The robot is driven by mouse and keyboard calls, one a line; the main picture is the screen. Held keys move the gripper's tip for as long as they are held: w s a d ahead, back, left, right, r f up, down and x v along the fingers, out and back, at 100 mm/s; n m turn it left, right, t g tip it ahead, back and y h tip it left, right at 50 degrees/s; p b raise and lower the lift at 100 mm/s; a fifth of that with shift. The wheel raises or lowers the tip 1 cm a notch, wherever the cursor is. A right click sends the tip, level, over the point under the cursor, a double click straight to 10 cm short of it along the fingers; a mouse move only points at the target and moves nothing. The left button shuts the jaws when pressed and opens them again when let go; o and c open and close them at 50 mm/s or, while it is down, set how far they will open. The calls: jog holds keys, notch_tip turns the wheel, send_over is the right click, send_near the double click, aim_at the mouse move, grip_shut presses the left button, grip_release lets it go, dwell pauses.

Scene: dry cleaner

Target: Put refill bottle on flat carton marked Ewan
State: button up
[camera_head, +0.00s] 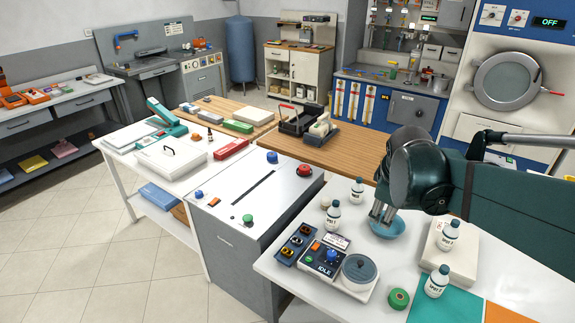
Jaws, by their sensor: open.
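Several small white bottles with dark caps stand on the right white table; their labels are too small to read surely. One bottle (333,216) stands left of my gripper, another bottle (357,193) just behind that. A bottle (436,282) stands at the front, and another bottle (448,238) appears to stand on a flat beige carton (464,258). I cannot tell which bottle is the refill one, and no name on the carton is legible. My gripper (381,213) points down, open and apparently empty, by the blue bowl (389,229).
A control box (327,263) with a round scale-like plate (360,268) stands at the table's front left. A green roll (399,298), a teal mat (450,306) and an orange mat (505,313) lie at the front. A grey cabinet (262,204) adjoins on the left.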

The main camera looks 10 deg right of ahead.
jog(key=s+a+m+t+y, duration=0.1)
jog(key=s+a+m, duration=0.3)
jog(key=a, duration=0.5)
jog(key=s+a+m+t+y, duration=0.1)
jog(key=s+a+m, duration=0.3)
jog(key=s+a, duration=0.3)
jog(key=shift+s+a+f+t+y, duration=0.15)
jog(key=shift+a+f+t+y, duration=0.2)
jog(key=shift+a, duration=0.7)
